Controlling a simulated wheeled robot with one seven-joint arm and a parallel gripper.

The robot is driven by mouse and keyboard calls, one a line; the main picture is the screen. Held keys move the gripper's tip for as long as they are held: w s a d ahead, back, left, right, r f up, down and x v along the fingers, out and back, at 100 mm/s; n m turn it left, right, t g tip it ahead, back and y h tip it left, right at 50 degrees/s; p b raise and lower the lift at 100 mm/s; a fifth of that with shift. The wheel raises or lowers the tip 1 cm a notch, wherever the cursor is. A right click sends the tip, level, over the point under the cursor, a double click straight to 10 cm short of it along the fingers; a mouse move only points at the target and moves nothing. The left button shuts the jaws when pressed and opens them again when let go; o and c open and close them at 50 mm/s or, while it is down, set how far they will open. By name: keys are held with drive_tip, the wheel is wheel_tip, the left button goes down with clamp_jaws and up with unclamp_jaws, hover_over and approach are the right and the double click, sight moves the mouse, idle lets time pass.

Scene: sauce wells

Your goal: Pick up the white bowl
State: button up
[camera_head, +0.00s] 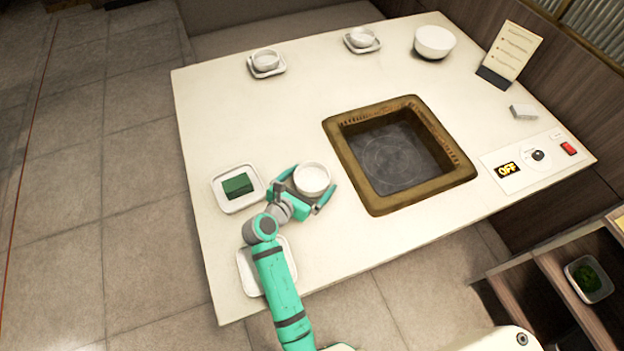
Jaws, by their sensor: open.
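A white bowl (312,178) stands upright on the table, left of the square burner well. My gripper (311,185) is open, with one finger on each side of this bowl. I cannot tell whether the fingers touch it. A larger white bowl (435,42) stands at the back right of the table, far from my gripper. Two small white bowls, one at the back left (265,60) and one at the back middle (361,38), each sit on a small square plate.
The burner well (352,184) has a raised brown rim. A square plate (233,208) with a green block lies left of my gripper. Another white plate (248,272) is partly hidden under my arm. A menu stand (508,50) and control panel (514,180) are at the right.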

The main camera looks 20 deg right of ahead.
drive_tip(key=c, duration=1.1)
